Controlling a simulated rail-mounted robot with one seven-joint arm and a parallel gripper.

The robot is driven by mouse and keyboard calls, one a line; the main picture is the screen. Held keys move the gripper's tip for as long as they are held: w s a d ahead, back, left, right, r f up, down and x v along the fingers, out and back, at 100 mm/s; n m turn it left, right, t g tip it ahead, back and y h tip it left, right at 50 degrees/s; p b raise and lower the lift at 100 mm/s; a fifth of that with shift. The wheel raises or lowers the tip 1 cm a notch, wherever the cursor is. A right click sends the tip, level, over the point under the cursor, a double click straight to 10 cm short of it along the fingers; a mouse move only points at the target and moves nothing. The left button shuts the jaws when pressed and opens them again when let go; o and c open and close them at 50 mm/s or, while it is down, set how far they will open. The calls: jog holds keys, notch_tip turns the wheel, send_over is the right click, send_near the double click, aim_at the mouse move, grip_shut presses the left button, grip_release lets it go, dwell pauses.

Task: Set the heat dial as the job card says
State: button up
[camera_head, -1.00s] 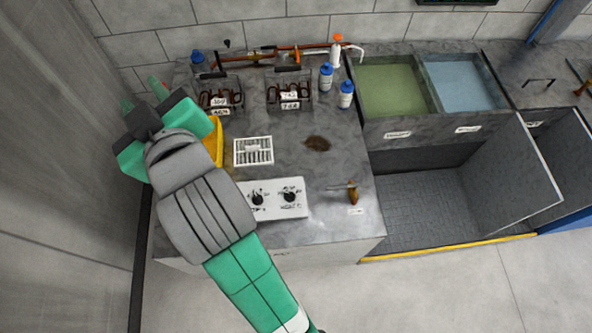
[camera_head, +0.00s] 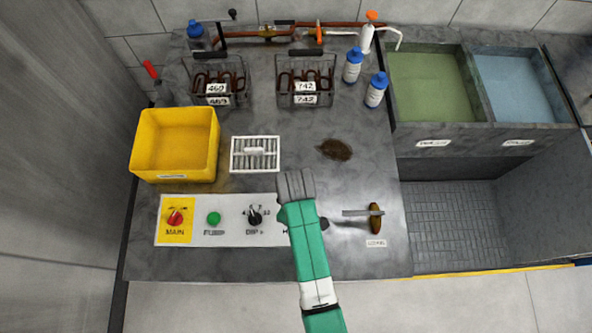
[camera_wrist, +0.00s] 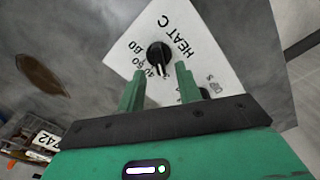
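The heat dial (camera_wrist: 160,52) is a black round knob on a white panel (camera_wrist: 130,35), lettered "HEAT C", in the wrist view. A pale mark on the knob faces toward my gripper. Small numbers curve around its near left side; I cannot read which one the mark meets. My gripper (camera_wrist: 159,68) has two green fingers, spread apart with nothing between them. Their tips show just on the near side of the knob; I cannot tell the gap in height. No job card is clearly readable.
The panel also bears a red MAIN switch (camera_head: 175,217), a green pump button (camera_head: 214,218) and a DIP dial (camera_head: 255,215). A yellow bin (camera_head: 141,147), white grid (camera_head: 234,155), two wire baskets, bottles (camera_head: 375,91) and a wooden-handled tool (camera_head: 375,217) stand around. Basins are at right.

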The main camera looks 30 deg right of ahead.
notch_tip(320, 180, down, 4)
jog(key=shift+w+f+b, duration=0.1)
jog(key=shift+b, duration=0.3)
grip_shut()
